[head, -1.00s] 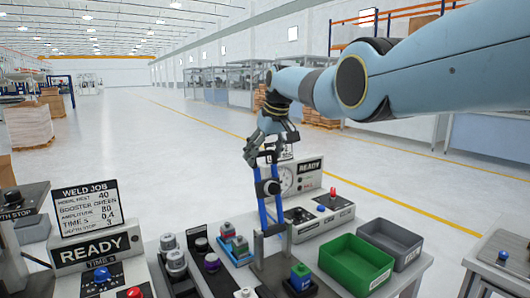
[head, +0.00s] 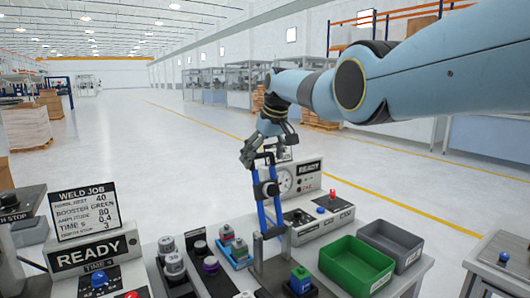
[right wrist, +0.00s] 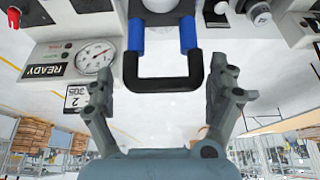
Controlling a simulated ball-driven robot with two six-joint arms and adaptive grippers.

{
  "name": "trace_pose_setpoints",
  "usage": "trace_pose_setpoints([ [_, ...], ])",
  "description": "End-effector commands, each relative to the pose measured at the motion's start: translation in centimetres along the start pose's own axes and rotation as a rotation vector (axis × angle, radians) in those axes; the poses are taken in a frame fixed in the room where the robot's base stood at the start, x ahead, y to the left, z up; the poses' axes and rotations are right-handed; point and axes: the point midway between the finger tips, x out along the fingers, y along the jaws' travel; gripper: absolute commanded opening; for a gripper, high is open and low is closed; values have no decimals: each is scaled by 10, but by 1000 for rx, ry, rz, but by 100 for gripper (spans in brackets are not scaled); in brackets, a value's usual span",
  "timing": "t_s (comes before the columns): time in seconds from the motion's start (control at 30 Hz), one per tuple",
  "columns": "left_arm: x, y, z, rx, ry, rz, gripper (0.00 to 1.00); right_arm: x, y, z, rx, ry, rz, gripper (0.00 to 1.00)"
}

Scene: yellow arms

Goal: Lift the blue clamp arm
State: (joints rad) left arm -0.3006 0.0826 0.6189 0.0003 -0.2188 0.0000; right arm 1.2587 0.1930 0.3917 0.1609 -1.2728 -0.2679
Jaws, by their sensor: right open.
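The blue clamp arm (head: 263,208) stands nearly upright on its fixture, with two blue bars and a black crossbar handle (head: 265,156) at the top. In the right wrist view its blue bars (right wrist: 187,36) run into the black U-shaped handle (right wrist: 165,84). My right gripper (head: 254,153) is open beside the top of the handle. In the wrist view the right gripper's fingers (right wrist: 160,78) are spread wide, one on each side of the handle, with clear gaps. My left gripper is not in view.
Below the clamp is a fixture with a green-and-blue part (head: 300,280). A green bin (head: 338,277) and a grey bin (head: 375,254) stand to its right. A dial gauge (head: 285,182) and READY panel (head: 308,170) are just behind. Knobs and parts crowd the left.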

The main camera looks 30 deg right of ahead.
Motion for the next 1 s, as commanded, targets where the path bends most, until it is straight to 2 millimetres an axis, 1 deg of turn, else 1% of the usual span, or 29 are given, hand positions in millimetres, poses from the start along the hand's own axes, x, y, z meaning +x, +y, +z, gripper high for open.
trace_pose_setpoints([
  [0.17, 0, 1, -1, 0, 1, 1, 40, -8, 1, -1, 0, 2, 0, 90],
  [0.33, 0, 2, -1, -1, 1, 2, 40, -28, 0, 0, 0, 3, 1, 90],
  [0.6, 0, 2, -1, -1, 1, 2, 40, -88, 2, 0, 1, 3, 2, 90],
  [0.7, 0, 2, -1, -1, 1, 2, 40, -103, 2, 0, 1, 1, 0, 90],
  [0.83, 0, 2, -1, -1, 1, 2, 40, -115, 2, 0, 1, -1, 0, 90],
  [1.0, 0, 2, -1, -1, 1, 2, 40, -118, 2, 1, 1, -2, 0, 90],
])
